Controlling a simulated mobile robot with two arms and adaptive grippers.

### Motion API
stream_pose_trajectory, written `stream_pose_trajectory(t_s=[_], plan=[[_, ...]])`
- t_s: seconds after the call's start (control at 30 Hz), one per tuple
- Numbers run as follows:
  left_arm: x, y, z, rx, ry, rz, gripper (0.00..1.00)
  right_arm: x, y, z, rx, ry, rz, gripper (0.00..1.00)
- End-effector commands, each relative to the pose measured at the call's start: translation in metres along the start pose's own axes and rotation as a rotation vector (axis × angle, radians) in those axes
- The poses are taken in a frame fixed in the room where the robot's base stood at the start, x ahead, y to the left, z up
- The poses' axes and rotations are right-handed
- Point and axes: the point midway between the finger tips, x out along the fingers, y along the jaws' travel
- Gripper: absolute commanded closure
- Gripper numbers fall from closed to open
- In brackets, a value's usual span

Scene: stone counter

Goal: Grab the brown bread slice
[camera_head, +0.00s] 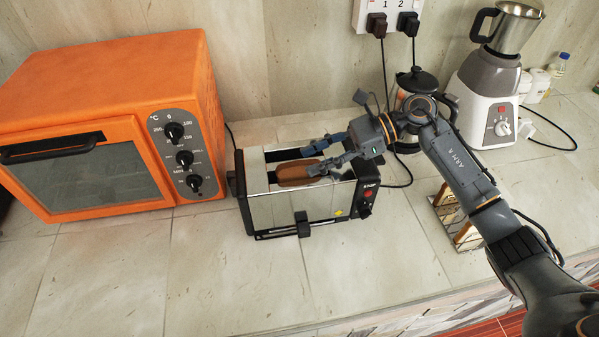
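The brown bread slice (296,172) sits in a slot of the silver and black toaster (273,210), with its top edge showing above the slot. My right gripper (311,161) is over the toaster at the right end of the slice. Its two fingers are apart, one at the far side and one over the slice's near right end. Whether either finger touches the slice is not clear. The lower part of the slice is hidden inside the toaster. My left gripper is not in view.
An orange oven (120,75) stands left of the toaster. A black-lidded jug (418,82) and a blender (487,90) stand behind and right. A small rack (447,208) is partly behind my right arm. The counter in front of the toaster (215,285) is clear.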

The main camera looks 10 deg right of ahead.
Motion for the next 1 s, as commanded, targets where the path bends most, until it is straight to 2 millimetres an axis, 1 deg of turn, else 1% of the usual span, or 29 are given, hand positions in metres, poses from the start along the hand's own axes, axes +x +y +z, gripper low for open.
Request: stream_pose_trajectory(t_s=[0.03, 0.1, 0.2, 0.3, 0.57, 0.6, 0.67, 0.7, 0.77, 1.0], plan=[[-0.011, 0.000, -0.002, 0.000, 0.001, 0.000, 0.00, 0.006, 0.002, 0.005, 0.003, -0.003, 0.004, 0.60], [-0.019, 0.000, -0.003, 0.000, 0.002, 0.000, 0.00, 0.015, 0.002, 0.005, 0.003, -0.004, 0.003, 0.60], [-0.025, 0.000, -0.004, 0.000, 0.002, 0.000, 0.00, 0.029, 0.002, 0.003, 0.003, -0.003, 0.003, 0.60], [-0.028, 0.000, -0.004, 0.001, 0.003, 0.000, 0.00, 0.038, 0.002, 0.001, 0.001, -0.002, 0.001, 0.60], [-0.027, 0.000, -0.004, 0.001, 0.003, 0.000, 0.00, 0.041, 0.002, -0.001, 0.001, 0.000, 0.000, 0.60], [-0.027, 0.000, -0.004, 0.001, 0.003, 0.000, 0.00, 0.041, 0.002, -0.001, 0.001, 0.000, 0.000, 0.69], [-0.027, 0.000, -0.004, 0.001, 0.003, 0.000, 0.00, 0.041, 0.002, -0.001, 0.001, 0.000, 0.000, 0.81], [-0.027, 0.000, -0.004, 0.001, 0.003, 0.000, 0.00, 0.041, 0.002, -0.001, 0.001, 0.000, 0.000, 0.89], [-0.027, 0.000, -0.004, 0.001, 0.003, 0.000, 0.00, 0.041, 0.002, -0.001, 0.000, 0.000, 0.000, 1.00], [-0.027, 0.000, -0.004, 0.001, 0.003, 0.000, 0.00, 0.040, 0.002, -0.001, 0.000, -0.001, 0.000, 1.00]])
